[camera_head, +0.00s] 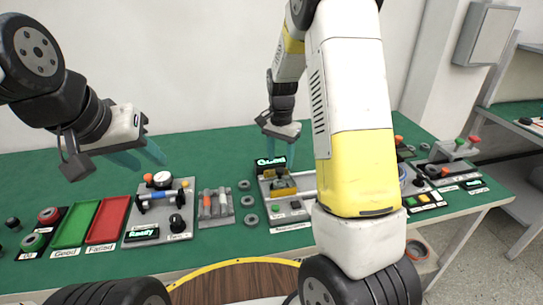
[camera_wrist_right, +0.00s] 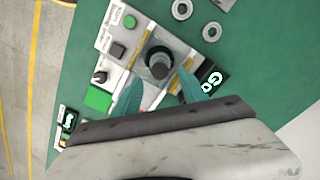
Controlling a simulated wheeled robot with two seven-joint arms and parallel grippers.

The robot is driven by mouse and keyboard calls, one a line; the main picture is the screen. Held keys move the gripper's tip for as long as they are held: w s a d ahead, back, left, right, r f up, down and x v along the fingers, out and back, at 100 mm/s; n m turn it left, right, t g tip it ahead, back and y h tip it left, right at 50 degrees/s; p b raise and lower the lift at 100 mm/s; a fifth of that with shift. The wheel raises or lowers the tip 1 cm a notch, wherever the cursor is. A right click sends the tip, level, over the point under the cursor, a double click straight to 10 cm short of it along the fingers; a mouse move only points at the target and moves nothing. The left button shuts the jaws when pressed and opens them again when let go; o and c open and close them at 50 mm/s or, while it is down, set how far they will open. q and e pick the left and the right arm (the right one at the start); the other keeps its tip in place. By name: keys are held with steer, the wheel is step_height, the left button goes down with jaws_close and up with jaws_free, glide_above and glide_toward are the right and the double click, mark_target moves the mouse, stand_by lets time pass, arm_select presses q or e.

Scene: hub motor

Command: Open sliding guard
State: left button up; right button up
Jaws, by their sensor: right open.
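A grey station (camera_head: 285,207) stands near the middle of the green table, with a lit display (camera_head: 271,163) at its back and a yellowish block-like part (camera_head: 284,187) on it. I cannot tell for sure which part is the sliding guard. My right gripper (camera_head: 285,145) is above the back of this station, open and empty. In the right wrist view, its teal fingers (camera_wrist_right: 162,92) are spread over a station with a dark upright cylinder (camera_wrist_right: 160,62). My left gripper (camera_head: 140,156) is open and empty, raised above the left of the table.
A green tray (camera_head: 75,224) and a red tray (camera_head: 108,219) lie at the left, near a gauge station (camera_head: 160,215). Several grey rings (camera_head: 249,201) lie left of the middle station. My own right arm hides much of the right side.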

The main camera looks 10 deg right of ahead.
mark_target(280, 170)
steer(key=shift+f, duration=1.8)
jaws_close()
